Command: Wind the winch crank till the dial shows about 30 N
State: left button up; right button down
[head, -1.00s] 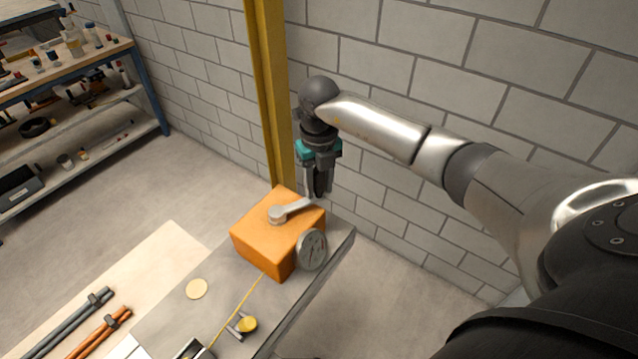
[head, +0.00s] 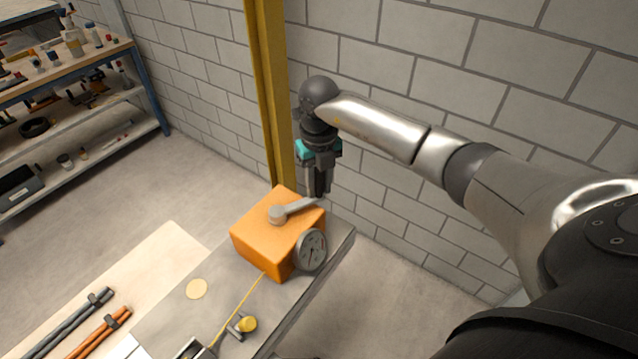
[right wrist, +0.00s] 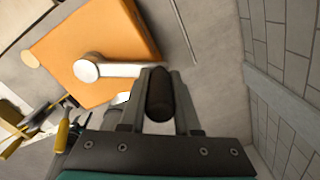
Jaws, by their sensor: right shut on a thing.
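The orange winch box (head: 262,237) stands at the end of the grey bench. Its silver crank (head: 290,210) lies on top, with the arm pointing to the right and back from the hub. My right gripper (head: 318,194) points down over the crank's outer end. In the right wrist view the gripper (right wrist: 160,98) is shut on the dark crank handle (right wrist: 160,92), and the crank arm (right wrist: 115,69) runs left to its hub. The round dial (head: 311,250) is on the box's front right side; its reading is too small to make out. My left gripper is not in view.
A yellow line (head: 240,305) runs from the box past a yellow knob (head: 246,324). A yellow post (head: 268,90) and a block wall stand behind. Grey and orange rods (head: 100,333) lie at the lower left. Shelves (head: 70,100) stand at the far left.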

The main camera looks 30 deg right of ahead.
dwell(0.5)
jog(key=shift+s+r+m+p, duration=0.2)
jog(key=shift+s+m+p, duration=0.3)
jog(key=shift+p, duration=0.15)
jog(key=shift+s+a+m+p, duration=0.15)
jog(key=shift+s+m+p, duration=0.45)
jog(key=shift+m+p, duration=0.15)
jog(key=shift+s+a+f+m+p, duration=0.1)
jog(key=shift+s+a+m+p, duration=0.2)
jog(key=shift+s, duration=0.15)
jog(key=shift+s+a+f+m+p, duration=0.1)
jog(key=shift+s+a+m+p, duration=0.15)
jog(key=shift+s, duration=0.2)
jog(key=c, duration=0.6)
grip_release()
jog(key=shift+s, duration=0.1)
jog(key=shift+d, duration=0.1)
jog(key=shift+r, duration=0.15)
